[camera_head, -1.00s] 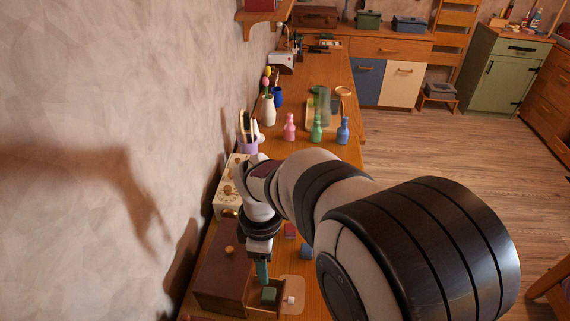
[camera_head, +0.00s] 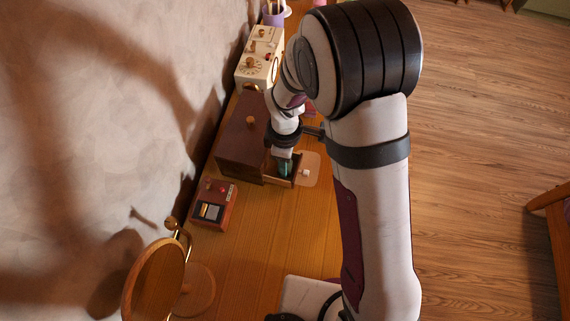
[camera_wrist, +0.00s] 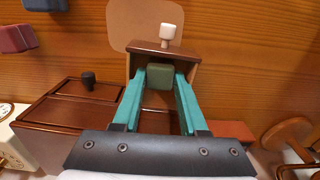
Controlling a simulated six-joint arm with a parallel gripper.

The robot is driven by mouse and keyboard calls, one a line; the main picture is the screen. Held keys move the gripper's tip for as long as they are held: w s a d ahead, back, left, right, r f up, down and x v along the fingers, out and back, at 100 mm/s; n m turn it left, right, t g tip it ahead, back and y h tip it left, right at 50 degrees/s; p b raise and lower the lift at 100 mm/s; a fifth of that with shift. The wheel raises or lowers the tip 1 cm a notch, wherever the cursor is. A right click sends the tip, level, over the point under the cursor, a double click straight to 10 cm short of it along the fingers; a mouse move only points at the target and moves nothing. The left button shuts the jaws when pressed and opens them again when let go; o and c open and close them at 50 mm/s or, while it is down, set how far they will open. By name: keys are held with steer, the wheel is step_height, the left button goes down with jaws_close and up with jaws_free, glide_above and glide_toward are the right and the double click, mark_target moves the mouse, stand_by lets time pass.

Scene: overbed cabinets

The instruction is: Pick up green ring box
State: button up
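The green ring box (camera_wrist: 159,72) is a small dark green block in the open drawer (camera_wrist: 150,45) of a brown wooden box (camera_head: 243,140). My gripper (camera_wrist: 161,78) has teal fingers and reaches down into the drawer. In the wrist view its fingertips stand on the left and right of the green ring box, with narrow gaps at its sides. In the head view my gripper (camera_head: 285,168) is over the drawer, and the ring box cannot be told apart from the fingers there.
A white drawer knob (camera_wrist: 168,32) faces outward over a tan mat. Red and blue small boxes (camera_wrist: 16,38) lie nearby. A cream radio-like box (camera_head: 259,55), a red device (camera_head: 213,205) and a round mirror (camera_head: 155,280) stand on the table. The table front is clear.

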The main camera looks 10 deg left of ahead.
jaws_close()
